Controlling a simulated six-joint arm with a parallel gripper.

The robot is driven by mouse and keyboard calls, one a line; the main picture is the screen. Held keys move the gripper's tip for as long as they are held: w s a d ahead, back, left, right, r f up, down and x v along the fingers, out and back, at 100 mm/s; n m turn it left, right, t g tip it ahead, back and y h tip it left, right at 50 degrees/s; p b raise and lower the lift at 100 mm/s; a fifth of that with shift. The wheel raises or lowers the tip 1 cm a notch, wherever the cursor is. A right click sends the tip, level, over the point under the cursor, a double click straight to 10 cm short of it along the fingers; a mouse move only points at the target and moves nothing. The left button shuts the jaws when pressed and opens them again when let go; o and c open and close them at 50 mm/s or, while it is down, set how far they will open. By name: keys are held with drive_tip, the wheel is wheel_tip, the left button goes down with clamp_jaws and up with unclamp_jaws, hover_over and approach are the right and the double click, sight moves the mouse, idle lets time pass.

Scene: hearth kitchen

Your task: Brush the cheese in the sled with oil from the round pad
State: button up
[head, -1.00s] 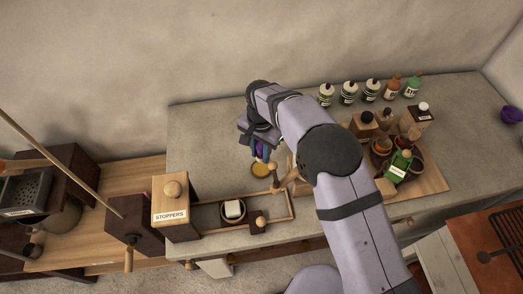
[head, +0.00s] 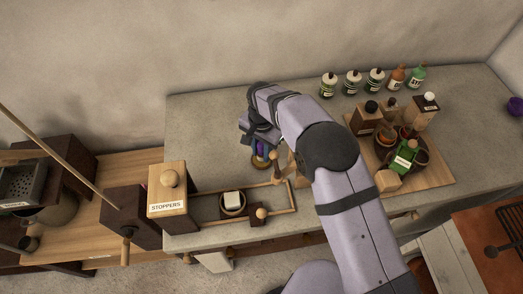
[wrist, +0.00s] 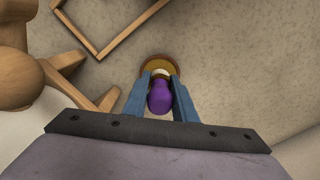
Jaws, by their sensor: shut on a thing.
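My gripper (wrist: 160,98) is shut on a brush with a purple handle (wrist: 160,100). In the head view my gripper (head: 259,148) is over the round pad (head: 260,164), which is mostly covered by it. In the wrist view the pad's amber-brown rim (wrist: 150,64) shows just beyond the brush's pale collar. The bristles are hidden, so I cannot tell whether they touch the pad. The white block of cheese (head: 233,198) sits in a dark round holder inside the long wood-framed sled track (head: 207,190), left and in front of my gripper.
A wooden stoppers box (head: 168,205) stands at the track's left end. A small wooden-knobbed block (head: 260,217) is beside the cheese. A wooden post (head: 277,170) stands close right of the pad. Bottles and a green-labelled container (head: 404,157) are at right. The back-left counter is clear.

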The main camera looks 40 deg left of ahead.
drive_tip(key=shift+f+b, duration=0.4)
drive_tip(key=shift+f, duration=0.2)
idle(2.1)
drive_tip(key=shift+r+p, duration=2.25)
drive_tip(key=shift+r, duration=1.3)
